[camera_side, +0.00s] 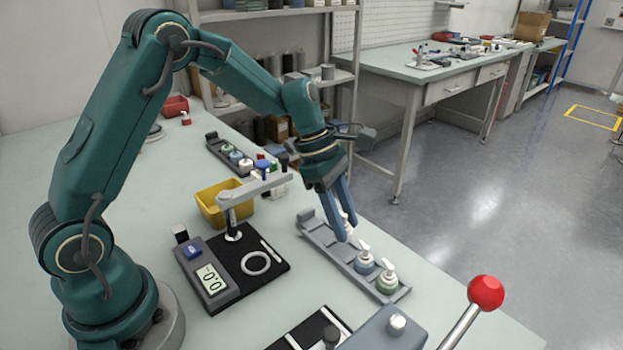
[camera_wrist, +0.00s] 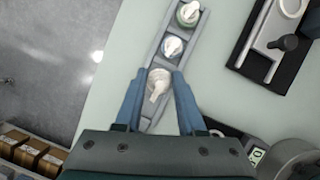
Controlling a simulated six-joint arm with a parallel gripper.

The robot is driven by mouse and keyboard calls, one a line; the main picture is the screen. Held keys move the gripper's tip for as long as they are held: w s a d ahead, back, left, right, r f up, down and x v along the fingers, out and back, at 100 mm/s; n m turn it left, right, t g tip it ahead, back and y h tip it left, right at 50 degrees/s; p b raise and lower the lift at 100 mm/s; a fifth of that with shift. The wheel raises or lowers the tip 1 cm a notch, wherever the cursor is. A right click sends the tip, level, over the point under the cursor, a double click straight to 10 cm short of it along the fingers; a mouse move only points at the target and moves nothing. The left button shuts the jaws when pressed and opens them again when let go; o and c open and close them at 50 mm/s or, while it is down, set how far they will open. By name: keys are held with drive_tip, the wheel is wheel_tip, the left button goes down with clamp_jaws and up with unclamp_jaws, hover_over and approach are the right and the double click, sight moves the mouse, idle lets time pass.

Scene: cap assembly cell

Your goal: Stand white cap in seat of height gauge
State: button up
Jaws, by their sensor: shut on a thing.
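My gripper (camera_side: 345,236) reaches down over the grey tray (camera_side: 318,238), its blue fingers closed on the white cap (camera_wrist: 157,84). The cap shows a pump-like spout between the fingertips in the wrist view; in the side view the fingers partly hide it. I cannot tell whether it still touches the tray. The height gauge (camera_side: 278,270) stands left of the tray in the side view, with a black base, a lit display and an arm on a post. A pale ring (camera_side: 256,263), seemingly its seat, lies empty on the base.
A blue-bodied cap (camera_side: 364,262) and a green-bodied cap (camera_side: 387,279), both with white pump tops, stand in the tray. A yellow bin (camera_side: 211,207) sits behind the gauge. A red-knobbed lever (camera_side: 486,292) rises at the front right. Another tray (camera_side: 222,149) stands farther back.

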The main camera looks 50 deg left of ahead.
wheel_tip(320, 180, up, 6)
drive_tip(key=shift+r+m, duration=0.15)
drive_tip(key=shift+m, duration=0.15)
drive_tip(key=s+m, duration=0.1)
drive_tip(key=s, duration=0.1)
drive_tip(key=s+a+m+g, duration=0.1)
drive_tip(key=s+a+f+m, duration=0.1)
drive_tip(key=s, duration=0.1)
drive_tip(key=shift+s, duration=0.35)
drive_tip(key=s+a+m, duration=0.1)
drive_tip(key=s+a, duration=0.2)
drive_tip(key=s, duration=0.5)
drive_tip(key=shift+a+g, duration=0.4)
drive_tip(key=shift+s+a+r+n, duration=0.15)
drive_tip(key=shift+a+n, duration=0.15)
drive_tip(key=shift+a, duration=0.15)
drive_tip(key=shift+f, duration=3.3)
drive_tip(key=shift+f, duration=0.3)
drive_tip(key=shift+f, duration=0.3)
